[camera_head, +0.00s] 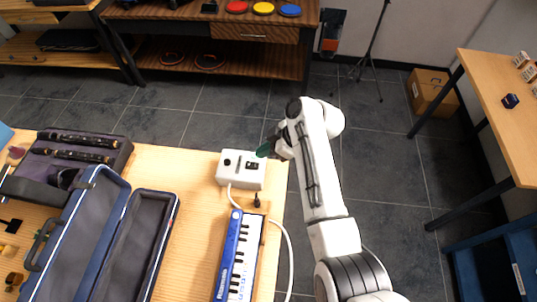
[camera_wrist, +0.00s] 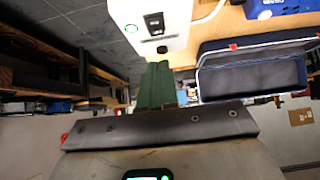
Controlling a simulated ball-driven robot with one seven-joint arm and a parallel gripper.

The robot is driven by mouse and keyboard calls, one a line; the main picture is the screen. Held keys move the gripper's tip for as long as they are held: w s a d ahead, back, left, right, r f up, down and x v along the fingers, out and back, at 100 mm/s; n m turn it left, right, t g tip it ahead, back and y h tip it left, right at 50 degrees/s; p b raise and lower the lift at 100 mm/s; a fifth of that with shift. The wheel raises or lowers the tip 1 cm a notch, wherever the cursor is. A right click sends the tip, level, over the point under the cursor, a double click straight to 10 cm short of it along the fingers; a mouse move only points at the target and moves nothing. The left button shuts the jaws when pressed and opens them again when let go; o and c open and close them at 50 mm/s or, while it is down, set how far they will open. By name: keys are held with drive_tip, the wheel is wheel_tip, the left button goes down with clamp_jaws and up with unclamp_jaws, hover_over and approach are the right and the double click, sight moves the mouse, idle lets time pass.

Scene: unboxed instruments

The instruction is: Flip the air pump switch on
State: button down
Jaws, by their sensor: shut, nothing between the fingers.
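The air pump (camera_head: 241,170) is a white box on the wooden table near its right corner, with dark controls on its top and a pale hose from its front. It also shows in the wrist view (camera_wrist: 172,28) at the top centre. A dark switch (camera_head: 252,166) sits on its right part; in the wrist view a dark control panel (camera_wrist: 154,24) faces me. My gripper (camera_head: 266,150) has green fingers and is shut and empty beside the pump's right back corner. In the wrist view its fingertips (camera_wrist: 158,66) are just below the pump's panel; whether they touch it I cannot tell.
A blue melodica (camera_head: 238,250) lies in front of the pump, with the hose (camera_head: 289,262) curving past it. An open blue case (camera_head: 110,240) and a clarinet case (camera_head: 70,160) fill the table's left. Floor is clear behind the table.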

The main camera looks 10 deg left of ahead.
drive_tip(key=d+f+b+v, duration=0.1)
drive_tip(key=v, duration=0.8)
drive_tip(key=shift+d+f+b, duration=0.2)
drive_tip(key=shift+b, duration=0.1)
